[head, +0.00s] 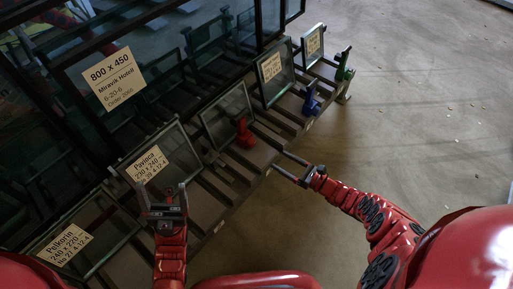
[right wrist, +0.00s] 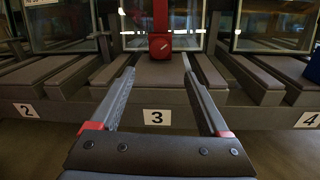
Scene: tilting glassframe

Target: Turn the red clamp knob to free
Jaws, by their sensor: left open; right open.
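The red clamp knob (head: 244,133) stands on the rack in front of a small framed glass pane (head: 229,114). In the right wrist view the knob (right wrist: 160,44) is a red block on a red upright, above the label 3 (right wrist: 157,117). My right gripper (head: 287,160) is open and empty, its fingers pointing at the knob from the front with a gap between. In the wrist view the knob lies beyond the two fingertips (right wrist: 158,66), roughly centred between them.
A blue clamp (head: 311,100) and a green clamp (head: 344,65) stand further right along the rack. Other glass panes lean behind, including a large one labelled 800 x 450 (head: 113,78). Dark slats (right wrist: 48,70) flank slot 3.

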